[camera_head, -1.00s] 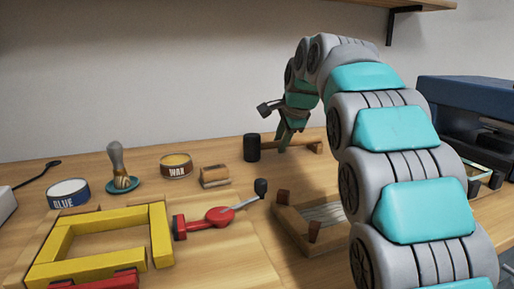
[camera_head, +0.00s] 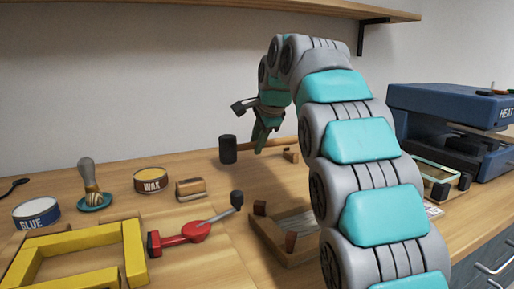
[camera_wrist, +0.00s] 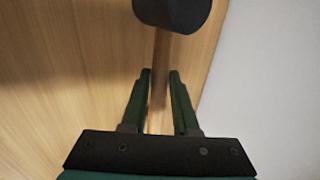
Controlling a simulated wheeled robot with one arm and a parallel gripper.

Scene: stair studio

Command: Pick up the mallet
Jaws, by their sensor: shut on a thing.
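The mallet (camera_head: 228,149) has a black cylindrical head and a wooden handle. In the head view it is near the wall, at the back of the bench, and appears held a little above the top. My gripper (camera_head: 263,143) is shut on the handle, to the right of the head. In the wrist view the mallet's dark head (camera_wrist: 172,12) is at the top edge, and its handle runs down between the fingers of my gripper (camera_wrist: 160,73). The part of the handle deeper in the jaws is hard to make out.
On the bench are a wax tin (camera_head: 151,183), a glue tin (camera_head: 37,214), a brush on a teal dish (camera_head: 94,204), a yellow frame (camera_head: 134,254), a red clamp-like tool (camera_head: 195,232) and a wooden tray (camera_head: 270,240). A blue heat press (camera_head: 445,103) stands right. A shelf (camera_head: 250,11) hangs above.

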